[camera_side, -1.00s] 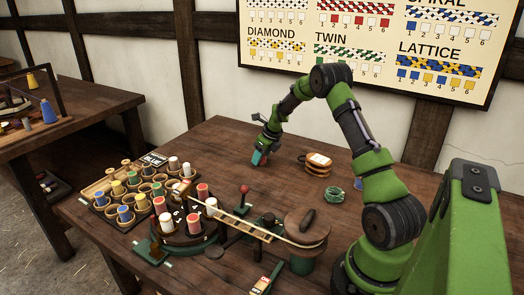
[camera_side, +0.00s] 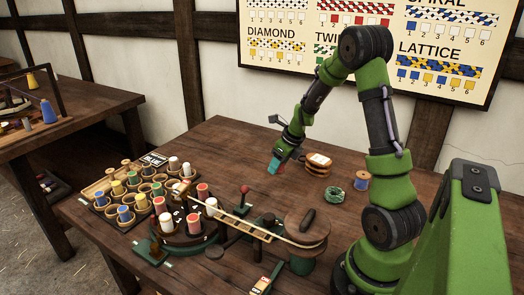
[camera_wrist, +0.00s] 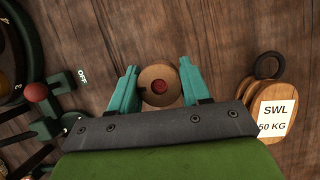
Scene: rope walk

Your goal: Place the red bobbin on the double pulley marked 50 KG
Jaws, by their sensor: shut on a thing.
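The red bobbin (camera_wrist: 147,83) shows end-on in the wrist view as a round wooden flange with a red centre, held between the teal fingers of my gripper (camera_wrist: 160,88). In the side view my gripper (camera_side: 275,165) is above the table and the bobbin is mostly hidden by the fingers. The double pulley marked 50 KG (camera_side: 318,170) lies on the table just right of my gripper. In the wrist view the pulley (camera_wrist: 277,108) is at the right, with a white SWL label and a dark ring at its end. It is apart from the bobbin.
A green coil (camera_side: 335,195) and a blue spool (camera_side: 362,182) lie right of the pulley. The braiding machine with its red-knobbed lever (camera_side: 244,190) and the rack of bobbins (camera_side: 125,195) stand at the front left. The table behind my gripper is clear.

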